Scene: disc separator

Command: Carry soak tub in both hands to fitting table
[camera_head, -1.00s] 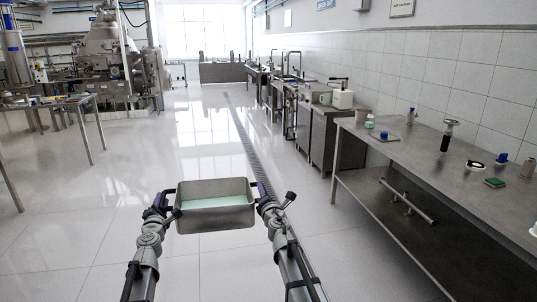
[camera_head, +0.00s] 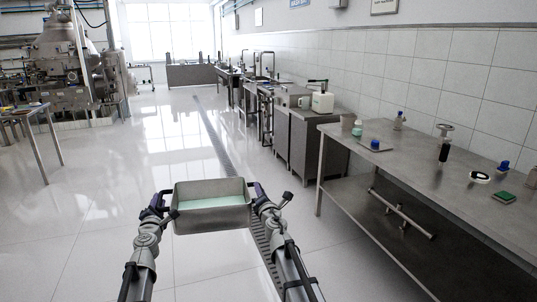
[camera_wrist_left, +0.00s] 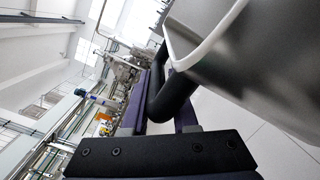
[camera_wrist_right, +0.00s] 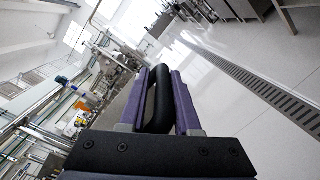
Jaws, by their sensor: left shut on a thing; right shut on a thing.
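The soak tub (camera_head: 212,217) is a grey metal rectangular basin with pale green liquid inside, held roughly level in front of me in the head view. My left gripper (camera_head: 163,204) is shut on the tub's left handle. In the left wrist view a black handle (camera_wrist_left: 172,100) sits between the purple jaws beside the tub's metal wall (camera_wrist_left: 250,60). My right gripper (camera_head: 261,200) is shut on the right handle, which shows as a black loop (camera_wrist_right: 159,98) between the purple jaws in the right wrist view. I cannot tell which surface is the fitting table.
A long steel table (camera_head: 430,175) with small tools and bottles runs along the right wall. Steel cabinets (camera_head: 318,140) stand beyond it. A floor drain grate (camera_head: 215,140) runs ahead. Another table (camera_head: 40,130) and machinery (camera_head: 60,70) are at left. The middle floor is clear.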

